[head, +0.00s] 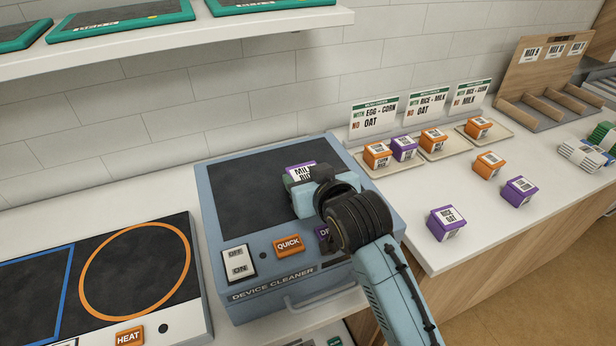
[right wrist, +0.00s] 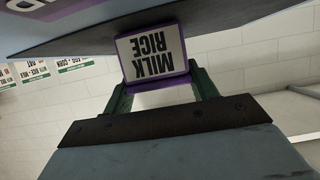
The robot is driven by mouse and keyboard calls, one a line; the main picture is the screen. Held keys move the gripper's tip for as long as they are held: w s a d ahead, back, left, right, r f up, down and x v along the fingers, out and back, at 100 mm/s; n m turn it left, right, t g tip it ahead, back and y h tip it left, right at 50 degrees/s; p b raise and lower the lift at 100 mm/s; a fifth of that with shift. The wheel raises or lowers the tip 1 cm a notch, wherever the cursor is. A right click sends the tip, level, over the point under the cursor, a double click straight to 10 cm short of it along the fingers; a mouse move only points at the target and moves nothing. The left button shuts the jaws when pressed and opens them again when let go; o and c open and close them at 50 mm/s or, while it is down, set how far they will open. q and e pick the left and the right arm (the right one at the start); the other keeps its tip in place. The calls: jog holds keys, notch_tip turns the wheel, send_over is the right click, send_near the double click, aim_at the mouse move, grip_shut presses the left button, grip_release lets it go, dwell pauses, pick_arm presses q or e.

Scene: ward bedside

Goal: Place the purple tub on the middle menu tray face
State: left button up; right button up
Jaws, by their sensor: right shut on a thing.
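A purple tub (head: 299,169) with a white label reading MILK RICE is at the tips of my right gripper (head: 303,180), over the dark top of the device cleaner. The tub shows upside down in the right wrist view (right wrist: 153,54), between the green fingers (right wrist: 163,88), which are shut on it. I cannot tell whether it touches the cleaner. The middle menu tray (head: 456,151) stands on the right counter before its menu card (head: 427,104), with an orange tub (head: 433,140) on its left part. Its right part looks bare. My left gripper is out of view.
The left tray (head: 397,166) holds an orange and a purple tub; the right tray (head: 494,139) holds an orange one. Loose tubs, one orange (head: 489,164) and two purple (head: 446,223), stand in front. The device cleaner (head: 222,292) and a shelf (head: 180,44) are nearby.

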jog(key=o, duration=0.6)
jog(key=shift+f, duration=0.1)
jog(key=o, duration=0.5)
